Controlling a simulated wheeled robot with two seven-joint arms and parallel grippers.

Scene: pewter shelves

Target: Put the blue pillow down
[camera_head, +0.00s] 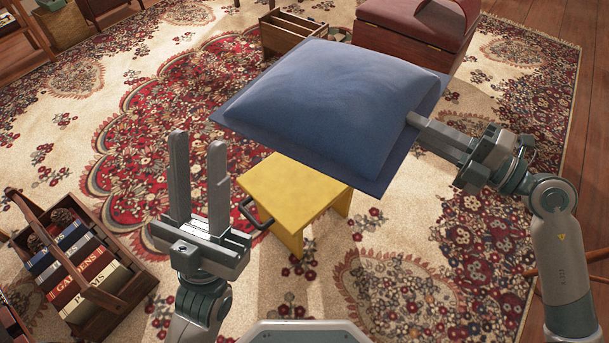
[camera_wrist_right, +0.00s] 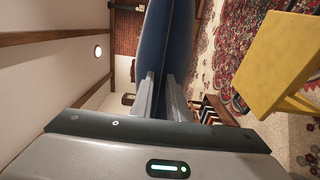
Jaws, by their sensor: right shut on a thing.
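The blue pillow (camera_head: 335,97) is a large square cushion with a flat border, held up in the air in the middle of the head view. My right gripper (camera_head: 412,120) is shut on its right edge. In the right wrist view the pillow (camera_wrist_right: 166,45) runs edge-on between the two fingers of my right gripper (camera_wrist_right: 160,88). My left gripper (camera_head: 198,172) is open and empty, its fingers pointing up, left of and below the pillow. The pillow hides part of the floor and furniture behind it.
A yellow stool (camera_head: 290,190) stands on the patterned rug, partly under the pillow in the head view. A wooden book carrier (camera_head: 100,295) is at lower left. A wooden divided box (camera_head: 290,30) and a dark red padded chest (camera_head: 415,30) stand behind. Open rug lies left of centre.

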